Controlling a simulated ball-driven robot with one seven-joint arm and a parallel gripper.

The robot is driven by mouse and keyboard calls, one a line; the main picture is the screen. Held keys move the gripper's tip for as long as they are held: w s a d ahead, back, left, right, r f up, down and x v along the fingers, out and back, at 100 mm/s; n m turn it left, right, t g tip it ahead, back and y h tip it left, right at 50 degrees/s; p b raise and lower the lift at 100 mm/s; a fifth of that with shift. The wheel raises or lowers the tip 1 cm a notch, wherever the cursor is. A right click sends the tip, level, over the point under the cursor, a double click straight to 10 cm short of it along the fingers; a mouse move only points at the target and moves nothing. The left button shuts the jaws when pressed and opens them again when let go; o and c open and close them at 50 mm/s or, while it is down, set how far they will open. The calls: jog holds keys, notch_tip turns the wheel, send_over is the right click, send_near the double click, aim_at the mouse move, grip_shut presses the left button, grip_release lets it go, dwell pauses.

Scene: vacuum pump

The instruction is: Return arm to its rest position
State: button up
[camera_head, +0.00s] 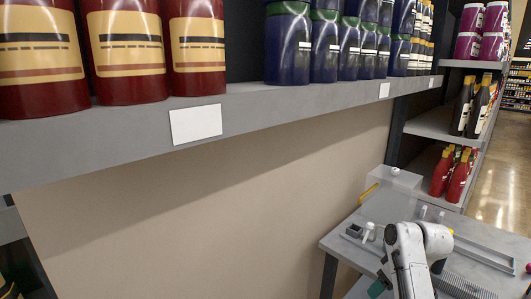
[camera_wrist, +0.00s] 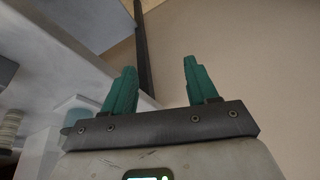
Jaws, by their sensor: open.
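My gripper (camera_wrist: 157,82) shows in the wrist view with its two green fingers spread apart and nothing between them. Behind the fingers are a plain beige wall and a dark upright post. In the head view my white arm is at the lower right, in front of the grey table (camera_head: 340,242). A bit of green finger shows beside the arm there, low and to its left. The rest of the gripper is hidden or cut off by the frame's lower edge.
A long grey shelf (camera_head: 260,104) with red and blue containers runs above the beige wall. The table carries a clear box (camera_head: 395,182), small white parts and a grey tray (camera_head: 485,257). Bottles (camera_head: 457,176) stand on shelves behind. Floor shows clear at far right.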

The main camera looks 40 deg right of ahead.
jog(key=s+a+f+n+g, duration=0.1)
jog(key=a+f, duration=0.3)
jog(key=a, duration=0.7)
jog(key=s+a+f, duration=0.1)
jog(key=a+f, duration=0.4)
jog(key=a, duration=0.5)
jog(key=s+a+n+g, duration=0.1)
jog(key=s+a, duration=0.9)
jog(key=s, duration=0.1)
jog(key=shift+a+f+g, duration=0.2)
jog(key=shift+f+g, duration=0.1)
jog(key=shift+f, duration=0.05)
jog(key=shift+s, duration=0.15)
